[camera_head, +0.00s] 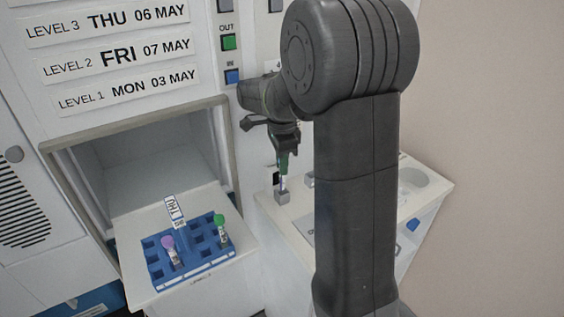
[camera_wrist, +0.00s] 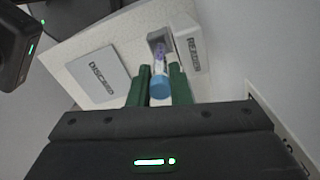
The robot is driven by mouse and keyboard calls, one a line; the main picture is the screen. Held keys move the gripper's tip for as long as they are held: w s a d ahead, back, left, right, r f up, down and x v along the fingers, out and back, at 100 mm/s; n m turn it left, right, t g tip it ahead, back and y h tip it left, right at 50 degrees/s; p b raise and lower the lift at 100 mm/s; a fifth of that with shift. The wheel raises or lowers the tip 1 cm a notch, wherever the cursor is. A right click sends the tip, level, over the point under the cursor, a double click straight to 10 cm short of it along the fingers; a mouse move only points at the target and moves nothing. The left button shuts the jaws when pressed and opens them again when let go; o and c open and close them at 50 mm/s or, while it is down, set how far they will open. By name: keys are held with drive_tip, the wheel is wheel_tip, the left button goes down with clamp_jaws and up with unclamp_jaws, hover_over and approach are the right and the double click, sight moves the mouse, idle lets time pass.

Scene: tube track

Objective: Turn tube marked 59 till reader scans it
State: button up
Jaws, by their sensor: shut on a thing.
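My gripper (camera_head: 283,160) is at the end of the arm, over the side bench, with its green fingers pointing down. In the wrist view my gripper (camera_wrist: 159,80) is shut on a tube (camera_wrist: 158,66) with a light blue cap (camera_wrist: 159,90). The lower end of the tube (camera_head: 283,184) is at a small grey block (camera_head: 283,198); I cannot tell how deep it sits. A box labelled READER (camera_wrist: 193,48) stands right beside the tube. No number 59 can be read on the tube.
A DISCARD plate (camera_wrist: 92,72) lies left of the tube on the bench (camera_wrist: 132,38).

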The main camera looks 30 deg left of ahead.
drive_tip(key=shift+f, duration=0.15)
drive_tip(key=shift+f, duration=0.35)
drive_tip(key=shift+f+b, duration=0.45)
drive_tip(key=shift+f, duration=0.05)
drive_tip(key=shift+f, duration=0.2)
idle(0.4)
drive_tip(key=o, duration=0.9)
drive_tip(key=shift+r, duration=0.1)
drive_tip(key=shift+r, duration=0.1)
